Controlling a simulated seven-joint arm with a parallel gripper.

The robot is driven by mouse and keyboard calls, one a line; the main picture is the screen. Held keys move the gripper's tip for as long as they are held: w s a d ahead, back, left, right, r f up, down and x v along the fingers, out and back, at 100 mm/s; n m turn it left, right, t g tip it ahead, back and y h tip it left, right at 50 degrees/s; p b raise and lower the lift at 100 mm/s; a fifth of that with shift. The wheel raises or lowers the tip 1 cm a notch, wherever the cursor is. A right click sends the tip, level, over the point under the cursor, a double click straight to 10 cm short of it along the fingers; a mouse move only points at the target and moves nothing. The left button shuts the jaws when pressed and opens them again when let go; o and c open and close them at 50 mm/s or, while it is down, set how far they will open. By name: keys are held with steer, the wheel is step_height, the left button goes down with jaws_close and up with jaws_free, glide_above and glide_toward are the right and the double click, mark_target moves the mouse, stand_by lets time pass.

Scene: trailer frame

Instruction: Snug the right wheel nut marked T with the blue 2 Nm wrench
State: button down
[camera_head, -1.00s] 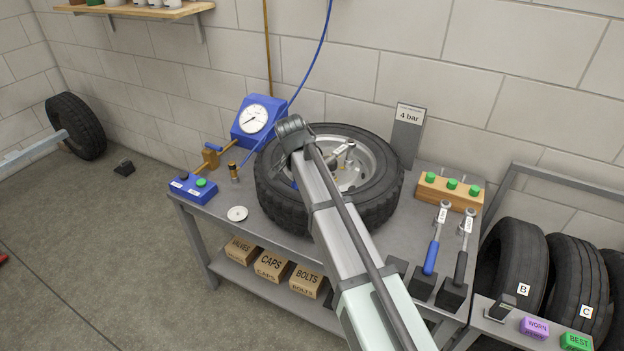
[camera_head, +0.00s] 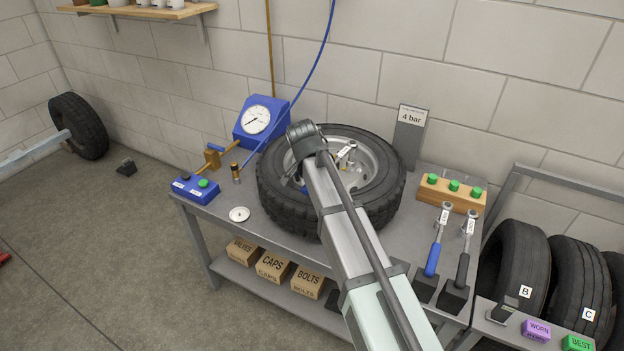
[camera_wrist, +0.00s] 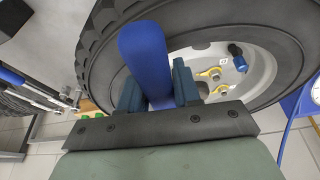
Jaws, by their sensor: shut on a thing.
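My gripper (camera_wrist: 158,88) is shut on a blue handle (camera_wrist: 145,48), seen in the wrist view with a dark finger on each side. In the head view my arm hides the gripper and most of what it holds. A grey tool head with a pale label (camera_head: 345,153) shows over the wheel (camera_head: 370,180), which lies flat on the bench. In the wrist view, yellow-marked nuts (camera_wrist: 212,73) and a small white tag (camera_wrist: 222,58) sit on the rim; the tag's letter is too small to read surely. Contact between tool and nut cannot be seen.
Another blue-handled wrench (camera_head: 433,258) and a black-handled wrench (camera_head: 462,268) stand in holders at the bench's right. A wooden block with green knobs (camera_head: 452,190), the 4 bar sign (camera_head: 410,135) and a blue gauge (camera_head: 258,120) surround the wheel. A white dish (camera_head: 239,214) lies front left.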

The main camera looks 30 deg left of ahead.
steer(key=shift+s+d+n, duration=0.1)
steer(key=shift+d+n, duration=0.5)
steer(key=shift+d, duration=0.75)
steer(key=shift+d+n+y, duration=0.4)
steer(key=shift+d+n, duration=0.4)
steer(key=shift+d, duration=0.6)
steer(key=shift+w+d+n+y, duration=0.2)
steer(key=shift+w+d+n, duration=0.15)
steer(key=shift+d+n, duration=0.45)
steer(key=shift+w+d+n+y, duration=0.2)
steer(key=shift+w+d+n, duration=0.15)
steer(key=shift+d, duration=0.85)
steer(key=shift+w+d+n+y, duration=0.1)
steer(key=shift+w+d+n, duration=0.2)
steer(key=shift+d, duration=0.25)
steer(key=shift+w+d+n+y, duration=0.1)
steer(key=shift+w+d+n, duration=0.1)
steer(key=shift+d+n, duration=0.3)
steer(key=shift+w+d+n+y, duration=0.1)
steer(key=shift+w+d+n, duration=0.15)
steer(key=shift+d, duration=0.4)
steer(key=shift+w+d+n+g+y, duration=0.2)
steer(key=shift+w+d+n, duration=0.25)
steer(key=shift+d, duration=0.2)
steer(key=shift+w+d+n+g+y, duration=0.1)
steer(key=shift+w+d+n+g, duration=0.1)
steer(key=shift+w+d+n, duration=1.15)
steer(key=shift+w+d, duration=0.2)
steer(key=shift+d, duration=0.3)
steer(key=shift+s+a, duration=0.1)
